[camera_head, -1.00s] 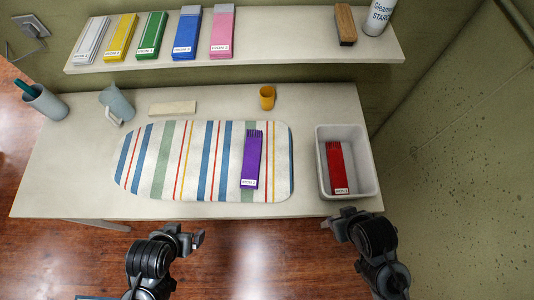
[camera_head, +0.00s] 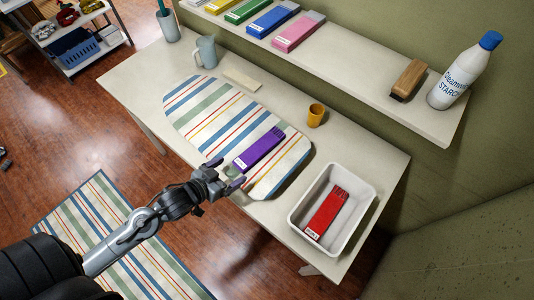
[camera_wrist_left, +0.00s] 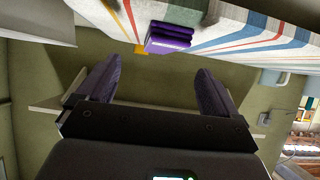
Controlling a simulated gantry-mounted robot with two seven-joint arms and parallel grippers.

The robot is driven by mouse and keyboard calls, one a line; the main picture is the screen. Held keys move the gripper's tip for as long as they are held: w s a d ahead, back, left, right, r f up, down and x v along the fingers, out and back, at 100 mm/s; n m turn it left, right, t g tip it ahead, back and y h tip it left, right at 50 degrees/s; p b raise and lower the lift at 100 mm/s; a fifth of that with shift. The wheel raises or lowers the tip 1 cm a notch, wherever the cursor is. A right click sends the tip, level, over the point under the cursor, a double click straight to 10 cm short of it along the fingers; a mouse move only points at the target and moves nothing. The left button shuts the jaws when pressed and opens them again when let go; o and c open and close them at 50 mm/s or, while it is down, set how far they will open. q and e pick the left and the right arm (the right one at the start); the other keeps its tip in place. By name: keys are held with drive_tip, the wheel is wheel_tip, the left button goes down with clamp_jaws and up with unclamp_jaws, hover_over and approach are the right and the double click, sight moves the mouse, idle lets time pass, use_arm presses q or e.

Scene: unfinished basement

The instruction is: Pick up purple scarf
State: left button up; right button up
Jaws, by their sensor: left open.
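The purple scarf (camera_head: 259,147) lies folded flat on the striped ironing board (camera_head: 212,106), with a white label at its near end. In the left wrist view the scarf (camera_wrist_left: 170,36) shows at the top, beyond the fingers. My left gripper (camera_head: 222,180) is open and empty. It is at the board's near edge, just short of the scarf's labelled end, and appears apart from it. In the left wrist view the left gripper's fingers (camera_wrist_left: 153,85) are spread with nothing between them. My right gripper is out of view.
A white bin (camera_head: 299,215) holding a red scarf (camera_head: 326,213) stands right of the board. An orange cup (camera_head: 315,115), a grey pitcher (camera_head: 205,52) and a pale block (camera_head: 241,79) stand behind it. A shelf (camera_head: 350,62) with folded scarves, a brush and a starch bottle (camera_head: 464,70) overhangs the back.

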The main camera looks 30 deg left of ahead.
sight(249, 157)
use_arm(q)
drive_tip(key=shift+w+a+f+m+t+h, duration=0.1)
drive_tip(key=shift+w+a+m+t+h, duration=0.5)
drive_tip(key=shift+a, duration=0.35)
drive_tip(key=shift+x, duration=2.4)
drive_tip(key=x, duration=0.1)
drive_tip(key=p+x, duration=0.1)
drive_tip(key=x, duration=0.2)
drive_tip(key=shift+s+d+f+p, duration=0.15)
drive_tip(key=shift+d+f+p, duration=0.1)
drive_tip(key=shift+d+p, duration=0.15)
drive_tip(key=shift+w+f, duration=0.3)
drive_tip(key=shift+w, duration=0.2)
